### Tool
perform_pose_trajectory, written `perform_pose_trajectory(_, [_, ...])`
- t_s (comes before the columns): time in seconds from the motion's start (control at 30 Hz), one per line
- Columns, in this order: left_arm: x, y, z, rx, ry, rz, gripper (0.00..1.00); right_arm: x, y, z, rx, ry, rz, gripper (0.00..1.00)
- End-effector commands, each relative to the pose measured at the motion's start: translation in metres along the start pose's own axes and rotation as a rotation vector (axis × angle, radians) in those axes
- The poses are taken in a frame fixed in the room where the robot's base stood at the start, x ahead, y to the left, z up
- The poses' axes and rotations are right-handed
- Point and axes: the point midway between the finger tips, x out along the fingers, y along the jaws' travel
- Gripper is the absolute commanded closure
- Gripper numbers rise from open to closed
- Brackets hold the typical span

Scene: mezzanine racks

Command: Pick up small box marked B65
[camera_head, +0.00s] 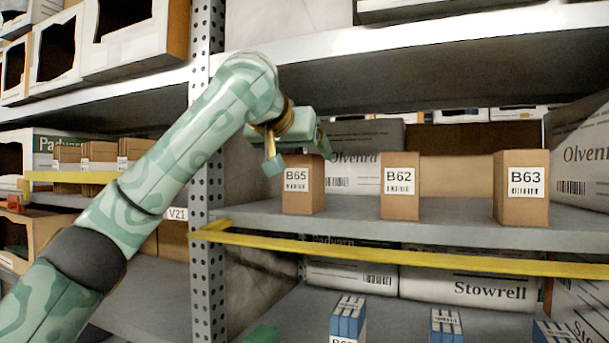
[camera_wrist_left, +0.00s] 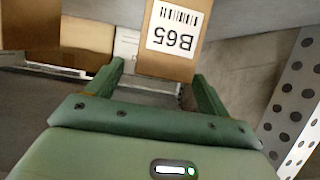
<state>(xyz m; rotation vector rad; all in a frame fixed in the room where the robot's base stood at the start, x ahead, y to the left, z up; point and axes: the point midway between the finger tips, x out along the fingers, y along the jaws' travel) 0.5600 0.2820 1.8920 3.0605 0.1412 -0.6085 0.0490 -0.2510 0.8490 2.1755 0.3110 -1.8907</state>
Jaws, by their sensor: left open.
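The small brown box marked B65 (camera_head: 302,186) stands upright on the middle shelf, at the left end of a row of similar boxes. Its white label faces out. In the left wrist view the B65 box (camera_wrist_left: 172,40) shows upside down, ahead of and between my open left fingers (camera_wrist_left: 158,85). In the head view my left gripper (camera_head: 275,160) is at the box's upper left, with one finger visible beside it. I cannot tell whether a finger touches the box. My right gripper is not in view.
Boxes marked B62 (camera_head: 400,187) and B63 (camera_head: 521,188) stand to the right on the same shelf (camera_head: 450,217). A yellow bar (camera_head: 400,254) runs along the shelf front. A perforated grey post (camera_head: 203,200) stands to the left. Another shelf edge (camera_head: 400,48) is above.

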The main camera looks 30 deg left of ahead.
Motion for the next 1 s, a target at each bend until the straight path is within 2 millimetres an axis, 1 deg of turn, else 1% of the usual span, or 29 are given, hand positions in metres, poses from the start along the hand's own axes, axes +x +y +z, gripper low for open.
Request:
perform_pose_trajectory(0.03, [0.007, -0.002, -0.004, 0.000, -0.005, -0.002, 0.20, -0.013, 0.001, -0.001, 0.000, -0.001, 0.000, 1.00])
perform_pose_trajectory(0.1, [0.019, -0.002, -0.004, 0.000, -0.003, 0.000, 0.20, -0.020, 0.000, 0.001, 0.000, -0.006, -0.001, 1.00])
perform_pose_trajectory(0.2, [0.031, -0.002, -0.002, 0.000, -0.002, -0.001, 0.20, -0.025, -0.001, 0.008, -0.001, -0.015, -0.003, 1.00])
perform_pose_trajectory(0.3, [0.036, -0.002, -0.001, 0.001, -0.001, -0.001, 0.20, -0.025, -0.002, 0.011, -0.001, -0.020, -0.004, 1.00])
perform_pose_trajectory(0.47, [0.036, -0.002, 0.000, 0.000, 0.000, -0.001, 0.20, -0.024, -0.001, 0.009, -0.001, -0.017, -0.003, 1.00])
perform_pose_trajectory(0.57, [0.036, -0.002, 0.000, 0.000, 0.000, 0.000, 0.45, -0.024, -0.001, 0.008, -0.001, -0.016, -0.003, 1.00])
perform_pose_trajectory(0.6, [0.036, -0.002, 0.000, 0.000, 0.000, 0.000, 0.56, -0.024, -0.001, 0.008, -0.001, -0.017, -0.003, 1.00])
perform_pose_trajectory(0.67, [0.036, -0.002, 0.000, 0.000, 0.000, 0.000, 0.73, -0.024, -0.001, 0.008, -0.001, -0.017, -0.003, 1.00])
perform_pose_trajectory(1.0, [0.035, -0.002, -0.002, -0.001, 0.001, 0.000, 0.73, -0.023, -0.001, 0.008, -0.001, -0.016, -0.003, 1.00])
